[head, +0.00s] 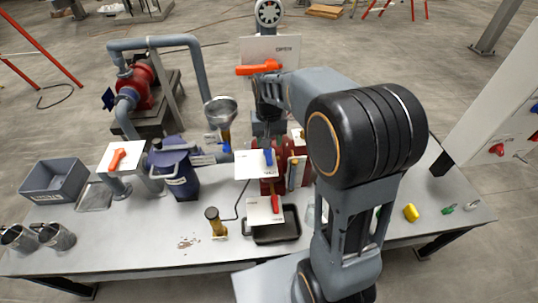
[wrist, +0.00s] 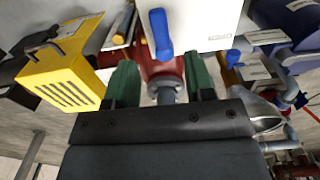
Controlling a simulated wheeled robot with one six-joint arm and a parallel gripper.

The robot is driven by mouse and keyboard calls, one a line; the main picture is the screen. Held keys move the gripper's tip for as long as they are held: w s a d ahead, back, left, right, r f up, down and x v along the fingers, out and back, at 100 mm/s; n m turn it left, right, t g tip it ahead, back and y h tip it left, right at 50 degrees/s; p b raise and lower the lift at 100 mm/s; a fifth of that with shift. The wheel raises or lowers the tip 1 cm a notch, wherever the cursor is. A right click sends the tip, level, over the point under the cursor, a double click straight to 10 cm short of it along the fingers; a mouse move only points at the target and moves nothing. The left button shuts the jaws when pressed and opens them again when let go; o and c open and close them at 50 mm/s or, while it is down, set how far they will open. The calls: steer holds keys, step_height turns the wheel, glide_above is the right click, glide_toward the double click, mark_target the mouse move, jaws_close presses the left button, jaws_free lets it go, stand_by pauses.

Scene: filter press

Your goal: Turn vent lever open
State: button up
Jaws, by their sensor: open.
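Several levers on white plates show in the head view; I cannot read which is the vent lever. A blue lever (head: 268,157) and a red lever (head: 275,202) are at the middle of the bench. An orange lever (head: 259,68) is at the back on an upright plate, and another orange lever (head: 117,158) is at the left. In the wrist view a blue lever (wrist: 160,34) on a white plate lies beyond my gripper (wrist: 162,74). Its green fingers are apart, with no lever held between them. The fingertips are not clear in the head view.
A yellow slotted block (wrist: 66,76) is left of the fingers in the wrist view. On the bench are a dark blue pot (head: 176,177), a grey bin (head: 55,180), a black tray (head: 275,238) and an amber vial (head: 215,222). The bench front (head: 150,255) is fairly clear.

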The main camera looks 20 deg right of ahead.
mark_target(268, 157)
step_height(268, 157, down, 8)
steer(key=shift+r+p, duration=0.2)
steer(key=shift+p, duration=0.1)
jaws_close()
stand_by(0.5)
steer(key=shift+w+a+m+b, duration=0.45)
steer(key=shift+w+m, duration=0.35)
steer(key=shift+m, duration=2.15)
steer(key=shift+w+a+m+b, duration=0.35)
steer(key=shift+w+a+m, duration=0.35)
steer(key=shift+m, duration=2.3)
steer(key=shift+w+a+m+b, duration=0.4)
steer(key=shift+w+m, duration=0.45)
steer(key=shift+m, duration=2.1)
